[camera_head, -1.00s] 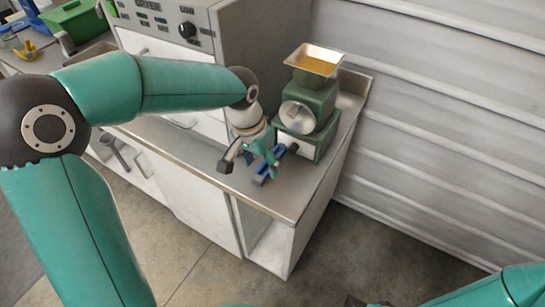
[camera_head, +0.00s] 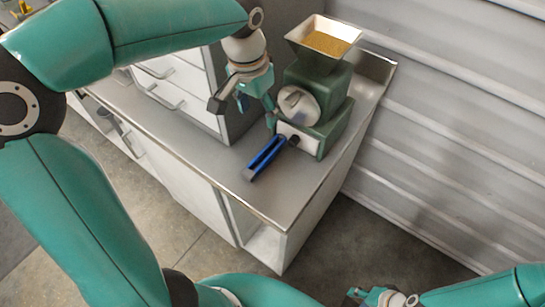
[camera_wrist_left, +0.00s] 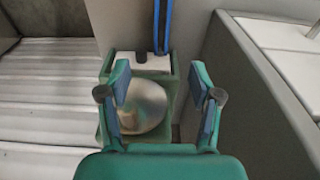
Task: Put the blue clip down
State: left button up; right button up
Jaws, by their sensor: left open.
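The blue clip (camera_head: 264,158) lies on the metal counter in front of the green mill (camera_head: 318,110). Its far dark end is at the mill's white front block; whether they touch I cannot tell. The clip also shows at the top of the left wrist view (camera_wrist_left: 162,25). My left gripper (camera_head: 243,112) is open and empty, above the counter and apart from the clip, on its far left side. In the left wrist view its fingers (camera_wrist_left: 160,80) are spread with the mill's round disc behind them. My right gripper (camera_head: 368,298) is at the bottom edge, partly cut off, away from the counter.
The mill carries a hopper (camera_head: 325,42) filled with yellow-brown grains. A drawer cabinet (camera_head: 180,85) stands on the counter (camera_head: 215,165) to the left. A corrugated wall (camera_head: 450,130) is at the right. The counter's front strip left of the clip is clear.

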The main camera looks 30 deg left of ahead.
pick_arm(q)
notch_tip(320, 180, down, 2)
jog(key=b, duration=0.1)
send_over(265, 153)
jog(key=s+d, duration=0.1)
jog(key=s, duration=0.1)
jog(key=f, duration=1.1)
jog(key=shift+w+d+f+b, duration=0.1)
jog(key=shift+w+f+b, duration=0.15)
jog(key=shift+b, duration=0.05)
jog(key=f, duration=0.4)
jog(key=shift+w+a+f+p, duration=0.15)
jog(key=shift+a+f+p, duration=0.1)
jog(key=shift+p, duration=0.1)
jog(key=shift+w+f, duration=0.1)
jog(key=shift+f, duration=0.4)
grip_shut()
pick_arm(e)
jog(key=shift+w+a+f, duration=0.1)
jog(key=shift+w+f, duration=0.1)
jog(key=shift+f, duration=0.25)
jog(key=shift+w+a+f, duration=0.1)
jog(key=shift+w+f, duration=0.1)
jog(key=shift+f, duration=0.2)
pick_arm(q)
jog(key=shift+r, duration=0.15)
